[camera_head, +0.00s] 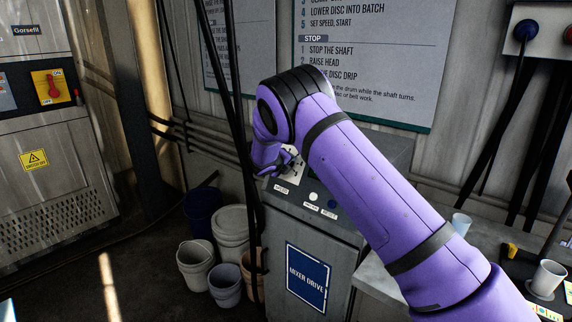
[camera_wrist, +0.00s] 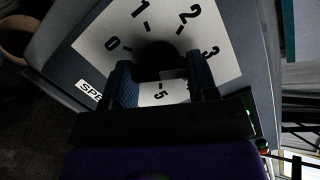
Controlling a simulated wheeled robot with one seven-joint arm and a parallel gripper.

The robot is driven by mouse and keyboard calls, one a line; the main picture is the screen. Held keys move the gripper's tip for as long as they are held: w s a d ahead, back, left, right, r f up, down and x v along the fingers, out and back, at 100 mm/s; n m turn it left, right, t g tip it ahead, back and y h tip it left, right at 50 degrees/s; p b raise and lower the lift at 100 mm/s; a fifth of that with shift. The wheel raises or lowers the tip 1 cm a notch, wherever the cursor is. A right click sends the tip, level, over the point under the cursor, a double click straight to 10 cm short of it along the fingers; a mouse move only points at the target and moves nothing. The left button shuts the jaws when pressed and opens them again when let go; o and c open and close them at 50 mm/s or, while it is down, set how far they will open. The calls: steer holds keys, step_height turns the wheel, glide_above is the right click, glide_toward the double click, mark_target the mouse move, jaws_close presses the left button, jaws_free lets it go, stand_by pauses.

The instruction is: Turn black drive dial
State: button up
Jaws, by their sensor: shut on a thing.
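The black drive dial (camera_wrist: 158,52) is a dark round knob on a white scale plate (camera_wrist: 100,38) in the wrist view. The numbers 0, 1, 2, 3 and 5 show around it. My gripper (camera_wrist: 163,76) is shut on the dial, one finger on each side. Shadow and the fingers hide the dial's near part and its pointer, so I cannot tell its setting. In the head view my gripper (camera_head: 287,160) is at the top of the grey mixer drive cabinet (camera_head: 338,248), over the scale plate (camera_head: 293,176). The dial cannot be made out there.
Small buttons (camera_head: 313,197) sit on the cabinet's panel in front of the plate. Black cables (camera_head: 238,100) hang left of my gripper. Several buckets (camera_head: 230,228) stand on the floor to the left. A worktop with a white cup (camera_head: 548,278) is at the right.

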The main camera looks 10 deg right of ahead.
steer(key=shift+a, duration=0.1)
steer(key=o, duration=0.9)
steer(key=v, duration=1)
steer(key=shift+s+a+r, duration=0.1)
steer(key=shift+s+a, duration=0.1)
steer(key=shift+s, duration=0.1)
